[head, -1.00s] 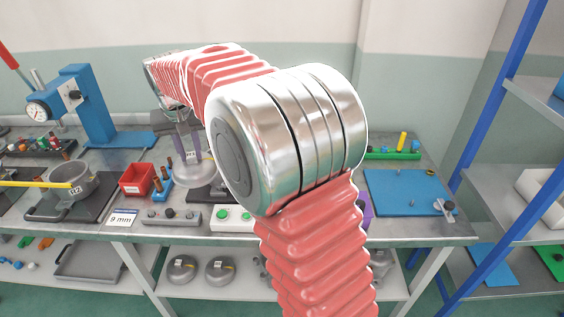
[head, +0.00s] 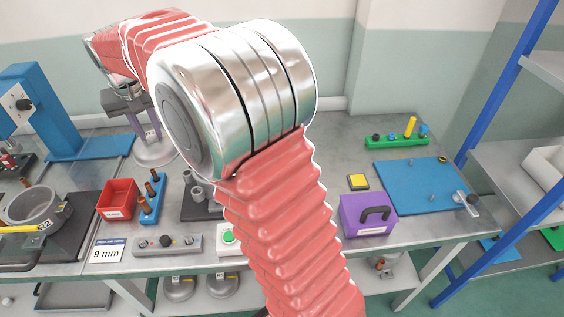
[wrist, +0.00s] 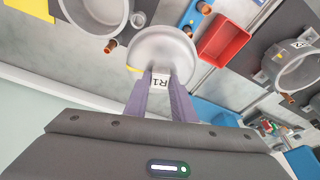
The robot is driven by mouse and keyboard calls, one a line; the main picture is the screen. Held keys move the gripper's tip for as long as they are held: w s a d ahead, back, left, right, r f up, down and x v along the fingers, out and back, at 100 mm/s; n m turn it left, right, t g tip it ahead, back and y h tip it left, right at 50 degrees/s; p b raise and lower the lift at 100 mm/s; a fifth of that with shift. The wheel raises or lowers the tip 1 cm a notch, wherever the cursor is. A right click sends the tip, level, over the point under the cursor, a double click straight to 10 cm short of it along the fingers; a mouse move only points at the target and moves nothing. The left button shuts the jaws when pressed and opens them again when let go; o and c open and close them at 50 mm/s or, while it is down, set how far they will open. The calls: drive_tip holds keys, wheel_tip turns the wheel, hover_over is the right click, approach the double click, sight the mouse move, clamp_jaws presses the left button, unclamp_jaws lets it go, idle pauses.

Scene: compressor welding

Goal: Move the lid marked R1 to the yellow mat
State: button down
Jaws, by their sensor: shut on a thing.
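The lid marked R1 is a round, shiny grey dome. In the wrist view its R1 label (wrist: 160,80) shows between my purple fingertips, and its body (wrist: 165,50) sticks out past them. My gripper (wrist: 160,82) is shut on this lid. In the head view the lid (head: 156,152) hangs from my gripper (head: 148,130) behind the blue holder; I cannot tell its exact height above the bench. A flat yellow surface (wrist: 30,8), probably the yellow mat, is cut off at the wrist view's top left. My arm covers the middle of the bench in the head view.
A red bin (head: 118,198) and a blue holder with brown pegs (head: 151,197) stand in front of the lid. A pot marked R2 (head: 33,207) sits at left. A purple box (head: 368,214) and a blue board (head: 420,184) are at right. Another grey pot (wrist: 95,18) shows in the wrist view.

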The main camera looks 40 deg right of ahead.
drive_tip(key=shift+w, duration=0.35)
drive_tip(key=shift+d, duration=0.1)
drive_tip(key=shift+d, duration=0.15)
drive_tip(key=shift+d+r, duration=0.1)
drive_tip(key=shift+d, duration=0.2)
drive_tip(key=s+d+m, duration=0.2)
drive_tip(key=s+d, duration=0.2)
drive_tip(key=d, duration=0.5)
drive_tip(key=s+d+m+h, duration=0.1)
drive_tip(key=s+d, duration=0.3)
drive_tip(key=d, duration=0.5)
drive_tip(key=s+d+m, duration=0.2)
drive_tip(key=s+d, duration=0.2)
drive_tip(key=d, duration=0.4)
drive_tip(key=s+d+f+n, duration=0.1)
drive_tip(key=s+d+f, duration=0.2)
drive_tip(key=s+d, duration=0.2)
drive_tip(key=shift+s+f+n, duration=0.2)
drive_tip(key=shift+s+n, duration=0.1)
drive_tip(key=shift+s, duration=0.25)
